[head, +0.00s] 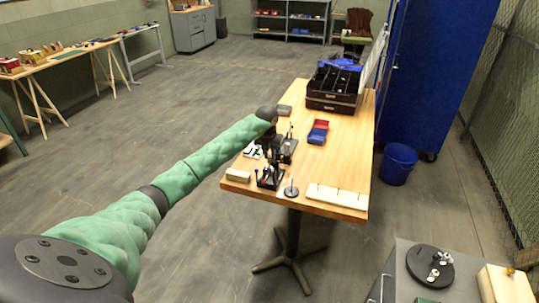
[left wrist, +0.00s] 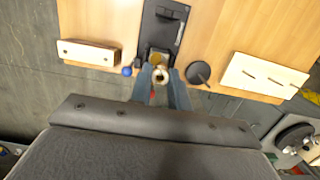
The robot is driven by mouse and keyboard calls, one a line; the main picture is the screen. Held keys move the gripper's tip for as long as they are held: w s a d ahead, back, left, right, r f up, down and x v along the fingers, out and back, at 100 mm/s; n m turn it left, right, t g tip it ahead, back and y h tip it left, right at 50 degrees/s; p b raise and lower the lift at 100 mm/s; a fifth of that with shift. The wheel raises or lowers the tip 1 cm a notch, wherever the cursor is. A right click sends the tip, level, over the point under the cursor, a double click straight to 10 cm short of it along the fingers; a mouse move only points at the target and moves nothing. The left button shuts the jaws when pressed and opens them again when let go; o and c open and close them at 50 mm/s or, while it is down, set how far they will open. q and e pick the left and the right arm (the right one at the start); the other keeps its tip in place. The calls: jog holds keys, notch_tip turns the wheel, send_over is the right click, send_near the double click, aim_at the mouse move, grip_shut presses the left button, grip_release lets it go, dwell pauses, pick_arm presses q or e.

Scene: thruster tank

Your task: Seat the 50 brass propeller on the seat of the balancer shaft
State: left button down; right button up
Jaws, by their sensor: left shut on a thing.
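My left gripper (left wrist: 160,84) is shut on a small brass propeller (left wrist: 160,74), seen close up between the fingertips in the left wrist view. In the head view my left arm reaches over the near end of the wooden table, and its gripper is small and dark against the black fixtures. A black fixture (head: 270,180) stands below it; it also shows in the left wrist view (left wrist: 162,28). I cannot clearly make out the shaft seat or whether the propeller touches it. My right gripper is not in view.
Red and blue bins (head: 318,132) and black crates (head: 333,88) are farther back.

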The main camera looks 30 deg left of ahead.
pick_arm(q)
jog(key=shift+f+b, duration=1)
jog(key=shift+f, duration=0.3)
dwell(0.4)
jog(key=c, duration=1.2)
grip_release()
jog(key=shift+c, duration=0.2)
jog(key=shift+r, duration=0.1)
jog(key=shift+s+r+b, duration=0.1)
jog(key=shift+r+b, duration=0.2)
jog(key=shift+r, duration=0.05)
notch_tip(320, 180, up, 11)
jog(key=s, duration=0.1)
jog(key=shift+d+b, duration=0.15)
jog(key=shift+b, duration=0.25)
jog(key=shift+f, duration=0.15)
